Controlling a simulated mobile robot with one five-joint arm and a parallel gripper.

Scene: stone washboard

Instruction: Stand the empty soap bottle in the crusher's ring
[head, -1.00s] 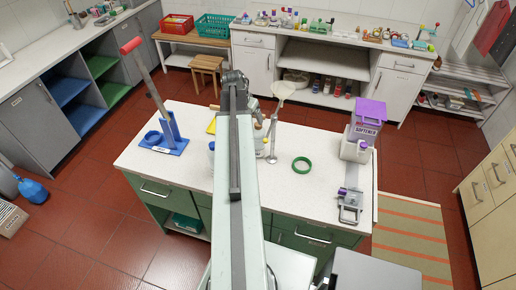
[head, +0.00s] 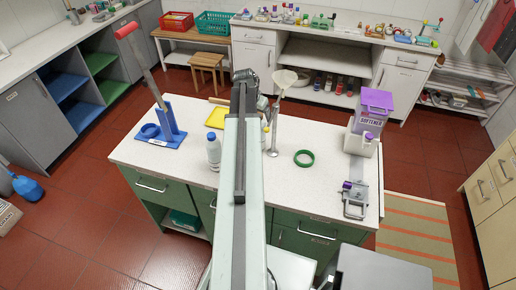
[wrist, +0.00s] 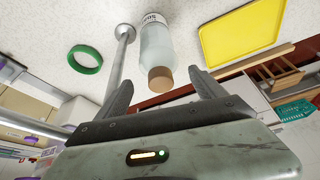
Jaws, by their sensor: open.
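The blue crusher (head: 168,138) stands at the table's left end, its long lever with a red grip tilted up to the left. Its ring (head: 149,131) is at the left of its base and looks empty. A clear, pale bottle with a brown cap and part of a label (wrist: 155,45) shows in the wrist view. It seems to be the yellowish-capped bottle just right of my arm in the head view (head: 266,138). My gripper (wrist: 160,82) is open, with the cap between its fingertips in the picture; contact is unclear. My arm hides part of the table.
A white bottle with a blue cap (head: 213,152) stands left of my arm. A yellow tray (head: 215,117) lies behind it. A metal stand with a funnel (head: 273,130), green ring (head: 304,158), softener container (head: 372,112) and metal device (head: 355,200) are to the right.

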